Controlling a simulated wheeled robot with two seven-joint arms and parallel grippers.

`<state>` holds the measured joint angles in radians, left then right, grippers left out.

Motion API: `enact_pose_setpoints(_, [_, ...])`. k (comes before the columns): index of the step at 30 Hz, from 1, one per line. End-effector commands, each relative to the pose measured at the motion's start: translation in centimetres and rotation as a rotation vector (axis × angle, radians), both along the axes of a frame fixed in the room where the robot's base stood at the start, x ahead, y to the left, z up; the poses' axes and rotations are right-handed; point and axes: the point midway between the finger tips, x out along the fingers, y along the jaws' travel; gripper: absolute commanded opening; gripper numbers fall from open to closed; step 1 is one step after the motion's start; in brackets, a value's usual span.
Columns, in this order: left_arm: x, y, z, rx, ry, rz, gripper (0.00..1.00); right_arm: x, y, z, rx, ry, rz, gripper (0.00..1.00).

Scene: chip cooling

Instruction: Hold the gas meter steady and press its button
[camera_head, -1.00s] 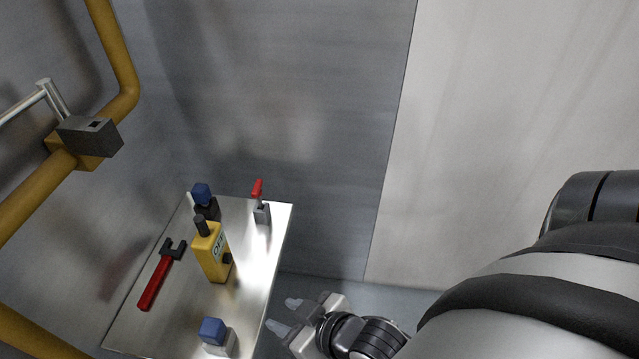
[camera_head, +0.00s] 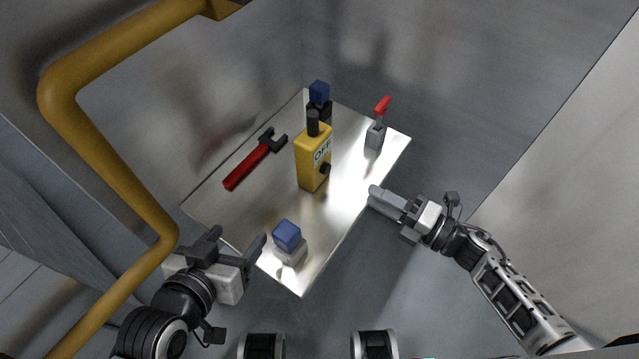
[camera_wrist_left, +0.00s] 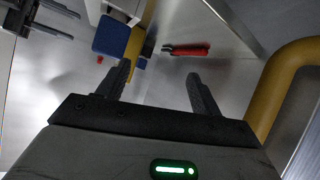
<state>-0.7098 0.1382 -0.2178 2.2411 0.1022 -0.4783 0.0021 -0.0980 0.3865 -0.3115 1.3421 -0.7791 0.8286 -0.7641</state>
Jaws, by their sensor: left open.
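The yellow gas meter (camera_head: 311,163) stands upright on the metal table, marked OFF, with a black knob-like button (camera_head: 325,169) on its right-hand face and a dark stub on top. In the left wrist view the meter (camera_wrist_left: 134,42) is partly hidden behind a blue block. My left gripper (camera_head: 237,239) is open and empty, off the table's near left edge and apart from the meter. My right gripper (camera_head: 372,195) is beside the table's right edge, fingers pointing toward the meter, not touching it. Its fingers look apart in the left wrist view (camera_wrist_left: 55,20).
On the table (camera_head: 345,215) are a red wrench (camera_head: 248,165), a blue-topped block (camera_head: 287,236) near the left gripper, a blue-topped dark item (camera_head: 319,93) behind the meter, and a red-handled grey item (camera_head: 376,132). A yellow pipe (camera_head: 110,150) runs along the left.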

Motion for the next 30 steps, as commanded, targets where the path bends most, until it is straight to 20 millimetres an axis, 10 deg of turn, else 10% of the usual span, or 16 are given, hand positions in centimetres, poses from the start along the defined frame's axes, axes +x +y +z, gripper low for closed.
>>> enact_pose_setpoints(15, [6.2, -3.8, 6.5, -0.023, -0.209, -0.329, 0.65, 0.0, 0.0, 0.1, 0.006, 0.005, -0.005, 0.36])
enact_pose_setpoints(30, [12.1, -8.1, 4.5, 0.030, -0.269, -0.360, 0.65, 0.0, 0.0, 0.1, 0.006, 0.005, -0.005, 0.36])
